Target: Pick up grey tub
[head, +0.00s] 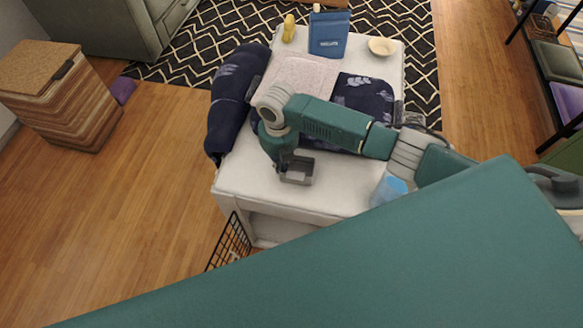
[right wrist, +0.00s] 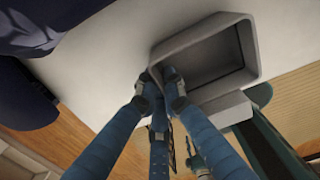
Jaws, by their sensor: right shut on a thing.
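The grey tub (head: 297,169) is a small, open, square-rimmed container at the near part of the white table top. It also shows large in the right wrist view (right wrist: 251,45), with its opening facing the camera. My right gripper (head: 285,160) is shut on the wall of the tub. In the right wrist view its fingers (right wrist: 165,80) close on the left side of the rim. I cannot tell whether the tub touches the table top. My left gripper is not in view.
The white table (head: 240,185) also bears a dark blue cloth (head: 236,95), a blue pouch (head: 328,36), a yellow item (head: 289,28), a cream bowl (head: 381,46) and a light blue item (head: 390,188). A striped wooden box (head: 60,100) stands left. Floor between is clear.

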